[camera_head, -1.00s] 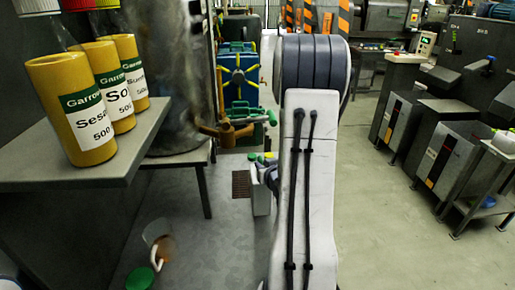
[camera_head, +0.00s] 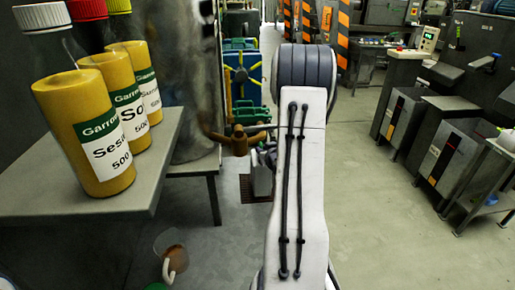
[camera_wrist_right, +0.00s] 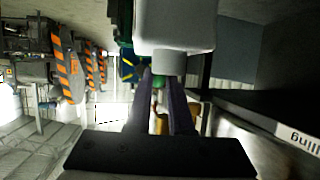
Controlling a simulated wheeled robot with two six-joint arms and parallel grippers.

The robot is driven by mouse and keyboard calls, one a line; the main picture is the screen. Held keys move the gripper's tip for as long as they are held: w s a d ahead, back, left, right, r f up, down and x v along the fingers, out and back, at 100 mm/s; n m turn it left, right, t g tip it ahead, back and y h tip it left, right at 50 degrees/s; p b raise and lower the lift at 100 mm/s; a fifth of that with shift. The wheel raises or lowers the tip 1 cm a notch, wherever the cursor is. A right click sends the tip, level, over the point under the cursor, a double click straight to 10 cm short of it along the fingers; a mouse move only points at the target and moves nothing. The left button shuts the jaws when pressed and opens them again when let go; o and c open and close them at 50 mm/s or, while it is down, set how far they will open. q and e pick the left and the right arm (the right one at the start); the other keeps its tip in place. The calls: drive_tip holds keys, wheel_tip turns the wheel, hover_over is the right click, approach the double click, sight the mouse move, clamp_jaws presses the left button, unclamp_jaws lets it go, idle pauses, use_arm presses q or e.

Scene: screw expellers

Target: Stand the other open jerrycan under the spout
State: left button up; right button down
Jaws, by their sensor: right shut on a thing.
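My right gripper (camera_wrist_right: 161,88) is shut on the neck (camera_wrist_right: 169,62) of a whitish jerrycan (camera_wrist_right: 175,25) in the right wrist view, which looks upside down. In the head view the jerrycan (camera_head: 262,182) is partly hidden behind my right arm, near the brown spout (camera_head: 238,139) of the steel tank (camera_head: 190,80). It appears upright, slightly below and right of the spout; whether it touches the floor I cannot tell. A green piece (camera_wrist_right: 160,88) shows beyond the fingers. My left gripper is not in view.
A grey bench (camera_head: 110,195) with several yellow labelled bottles (camera_head: 85,130) stands left. A brown-and-white item (camera_head: 174,260) lies low in front, beside a green cap (camera_head: 156,286). Machines (camera_head: 450,150) line the right; floor (camera_head: 370,200) between is clear.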

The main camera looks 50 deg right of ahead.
drive_tip(key=shift+w+d+r, duration=0.1)
drive_tip(key=shift+w+d, duration=0.15)
drive_tip(key=shift+w, duration=0.3)
drive_tip(key=shift+w+d, duration=0.25)
drive_tip(key=shift+w, duration=0.25)
drive_tip(key=shift+w+d+f, duration=0.1)
drive_tip(key=shift+w+f, duration=0.05)
drive_tip(key=shift+f, duration=0.05)
drive_tip(key=shift+f+b, duration=0.4)
drive_tip(key=shift+f, duration=0.1)
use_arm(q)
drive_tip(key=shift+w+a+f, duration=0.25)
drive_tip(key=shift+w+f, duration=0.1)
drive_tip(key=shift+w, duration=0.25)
use_arm(e)
drive_tip(key=shift+f, duration=0.1)
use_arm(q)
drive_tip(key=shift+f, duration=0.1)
use_arm(e)
drive_tip(key=shift+f, duration=0.1)
drive_tip(key=c, duration=0.8)
unclamp_jaws()
drive_tip(key=shift+f, duration=0.1)
